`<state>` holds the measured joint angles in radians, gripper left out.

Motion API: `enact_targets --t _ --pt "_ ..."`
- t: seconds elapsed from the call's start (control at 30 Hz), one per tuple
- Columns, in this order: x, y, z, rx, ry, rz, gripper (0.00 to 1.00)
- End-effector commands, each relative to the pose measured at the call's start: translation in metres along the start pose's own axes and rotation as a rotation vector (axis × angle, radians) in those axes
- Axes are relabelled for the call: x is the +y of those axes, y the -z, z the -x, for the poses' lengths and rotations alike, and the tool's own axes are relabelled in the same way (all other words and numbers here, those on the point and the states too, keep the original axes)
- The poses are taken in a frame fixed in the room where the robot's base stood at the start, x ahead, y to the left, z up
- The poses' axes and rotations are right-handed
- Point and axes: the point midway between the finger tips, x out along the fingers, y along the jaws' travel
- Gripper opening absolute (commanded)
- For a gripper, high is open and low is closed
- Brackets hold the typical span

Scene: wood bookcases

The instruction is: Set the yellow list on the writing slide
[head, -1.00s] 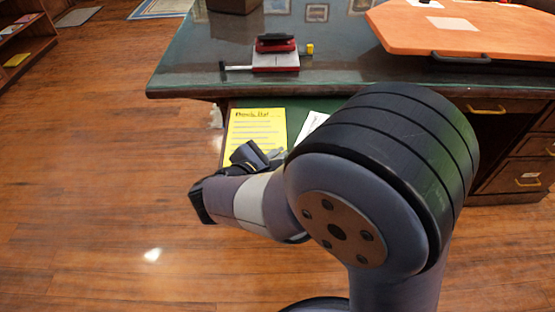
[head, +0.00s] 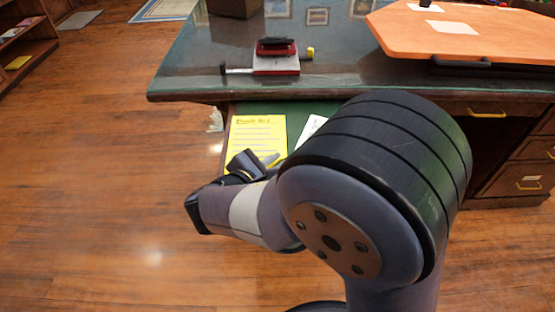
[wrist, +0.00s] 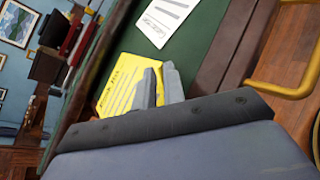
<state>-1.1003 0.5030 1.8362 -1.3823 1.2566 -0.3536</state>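The yellow list (head: 258,133) is a sheet with dark writing, lying flat over the green writing slide (head: 303,106) that sticks out under the desk's front edge. Its near end is at my gripper (head: 262,163). In the wrist view the list (wrist: 124,84) shows beside and between the two grey fingertips (wrist: 161,84), which are close together on its edge. The green slide (wrist: 196,40) is behind it. I cannot tell whether the sheet touches the slide all over. My arm hides the slide's right part.
A white paper (head: 311,126) lies on the slide right of the list, also in the wrist view (wrist: 164,18). The desk top (head: 205,62) holds a red-and-white device (head: 277,60) and an orange board (head: 450,35). Drawers with yellow handles (head: 528,184) are at the right.

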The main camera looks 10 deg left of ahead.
Motion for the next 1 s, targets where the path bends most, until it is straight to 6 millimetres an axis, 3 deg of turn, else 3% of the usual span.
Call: enact_targets --t 0.3,0.5,0.7,1.0 --pt "0.002 -0.002 0.067 0.002 -0.004 0.000 0.10" --pt "0.001 -0.001 0.096 0.001 -0.003 0.000 0.10" --pt "0.000 -0.001 0.107 -0.001 0.000 0.000 0.10" --pt "0.000 0.000 0.108 -0.001 0.001 0.000 0.10"
